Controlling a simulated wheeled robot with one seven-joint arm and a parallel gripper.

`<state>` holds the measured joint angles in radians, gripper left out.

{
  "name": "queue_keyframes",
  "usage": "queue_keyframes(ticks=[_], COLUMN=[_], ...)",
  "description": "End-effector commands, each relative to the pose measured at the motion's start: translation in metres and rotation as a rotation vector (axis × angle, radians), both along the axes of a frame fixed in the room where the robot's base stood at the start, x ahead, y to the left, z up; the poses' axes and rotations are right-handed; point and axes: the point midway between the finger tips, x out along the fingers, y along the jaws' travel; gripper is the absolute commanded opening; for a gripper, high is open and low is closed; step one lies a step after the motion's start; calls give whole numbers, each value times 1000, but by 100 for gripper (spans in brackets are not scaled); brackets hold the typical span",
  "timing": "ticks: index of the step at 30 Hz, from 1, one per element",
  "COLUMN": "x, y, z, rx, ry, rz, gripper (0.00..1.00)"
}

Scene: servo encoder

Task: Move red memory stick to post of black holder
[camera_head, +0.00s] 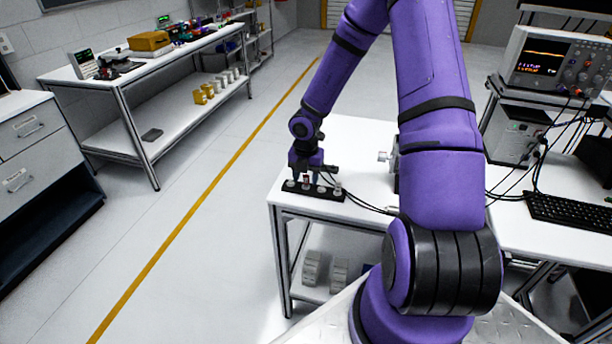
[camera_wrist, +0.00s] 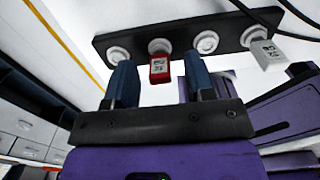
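The black holder (camera_wrist: 185,35) is a dark bar with a row of round white posts on the white table's near left corner; it also shows in the head view (camera_head: 326,194). The red memory stick (camera_wrist: 159,70) is at the second post from the left in the wrist view, seemingly standing on it. In the head view the red stick (camera_head: 307,181) is small, under my wrist. My gripper (camera_wrist: 161,78) is open, its two blue fingers either side of the red stick with gaps; it also shows in the head view (camera_head: 306,180). The stick's lower contact is not clear.
A white memory stick (camera_wrist: 265,53) is at the right end post of the holder. Black cables (camera_wrist: 298,22) run close to that end. A keyboard (camera_head: 570,210) and an oscilloscope (camera_head: 556,62) are on the right. The table (camera_head: 350,140) behind the holder is partly clear.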

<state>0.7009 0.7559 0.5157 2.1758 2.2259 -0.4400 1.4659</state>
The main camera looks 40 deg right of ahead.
Motion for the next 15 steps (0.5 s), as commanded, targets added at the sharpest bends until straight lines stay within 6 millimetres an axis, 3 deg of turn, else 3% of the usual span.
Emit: queue_keyframes(ticks=[8, 15], x=[1, 1], y=[0, -1], z=[9, 50], rx=[0, -2], ry=[-3, -4], rz=[-2, -2], gripper=[50, 50])
